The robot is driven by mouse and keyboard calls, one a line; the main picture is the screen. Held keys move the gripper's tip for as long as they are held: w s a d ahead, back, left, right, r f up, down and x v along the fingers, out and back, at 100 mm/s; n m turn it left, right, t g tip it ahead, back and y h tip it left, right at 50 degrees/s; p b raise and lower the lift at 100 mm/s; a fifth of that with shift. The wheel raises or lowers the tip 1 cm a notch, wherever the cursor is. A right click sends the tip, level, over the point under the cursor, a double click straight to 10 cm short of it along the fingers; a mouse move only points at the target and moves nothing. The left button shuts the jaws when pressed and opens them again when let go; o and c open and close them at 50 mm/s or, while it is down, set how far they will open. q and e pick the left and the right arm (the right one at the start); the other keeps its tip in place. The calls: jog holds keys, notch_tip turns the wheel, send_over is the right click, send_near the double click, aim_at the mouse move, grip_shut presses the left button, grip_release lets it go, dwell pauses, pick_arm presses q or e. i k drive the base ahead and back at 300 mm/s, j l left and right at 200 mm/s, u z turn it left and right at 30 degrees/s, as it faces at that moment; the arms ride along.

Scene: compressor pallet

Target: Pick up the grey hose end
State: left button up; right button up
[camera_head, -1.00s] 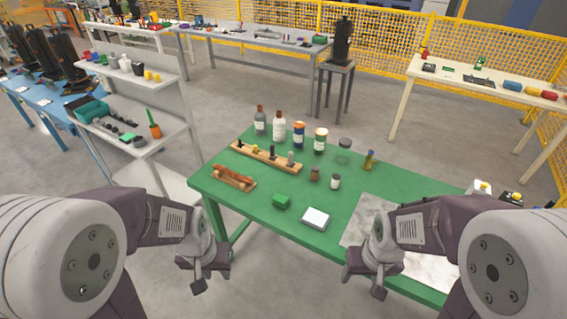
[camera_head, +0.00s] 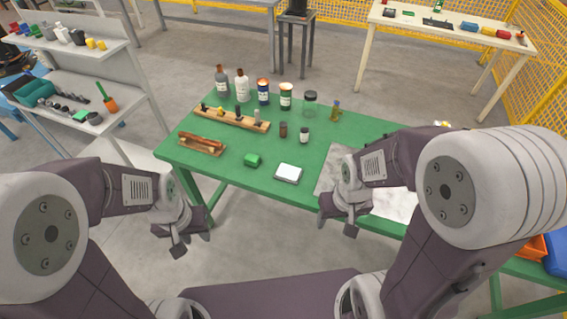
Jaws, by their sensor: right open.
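I cannot make out a grey hose end in the head view. My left gripper (camera_head: 186,234) hangs left of and below the front edge of the green table (camera_head: 225,166), with its jaws apart and nothing seen between them. My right gripper (camera_head: 340,218) is open and empty at the table's front edge, near the pale grey sheet (camera_head: 330,177). Neither gripper touches any loose item that I can see.
The table holds a wooden rack (camera_head: 233,120), several bottles and jars, a wooden holder (camera_head: 201,145), a green block (camera_head: 253,160) and a white-topped box (camera_head: 288,173). A grey shelf (camera_head: 120,92) stands left. An orange bin (camera_head: 533,247) and blue bin (camera_head: 556,254) show right.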

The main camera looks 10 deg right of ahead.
aim_at(256, 112)
jog(key=i+j, duration=1.65)
